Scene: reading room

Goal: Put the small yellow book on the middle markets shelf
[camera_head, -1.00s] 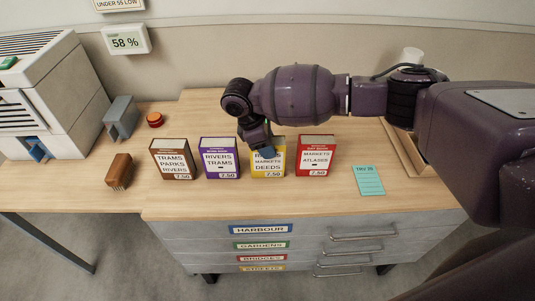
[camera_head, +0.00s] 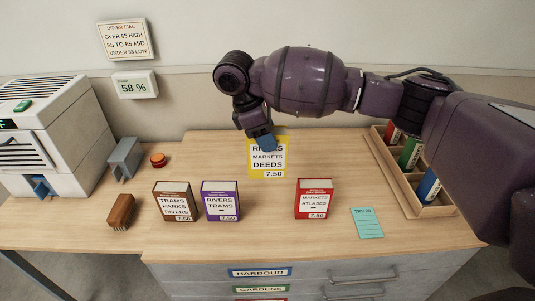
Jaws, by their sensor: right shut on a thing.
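The small yellow book (camera_head: 267,172) has a white label reading markets, deeds and 7.50; its top line is partly hidden by my gripper. My right gripper (camera_head: 263,143) is shut on its top edge and holds it upright, apparently above the table. The book is behind the row of other books, between the purple and red ones. My left gripper is not in view. No shelf labelled markets shows in this view.
A brown book (camera_head: 175,201), a purple book (camera_head: 220,200) and a red book (camera_head: 314,198) stand on the table (camera_head: 270,228). A wooden divided tray (camera_head: 398,185) with several books is at right.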

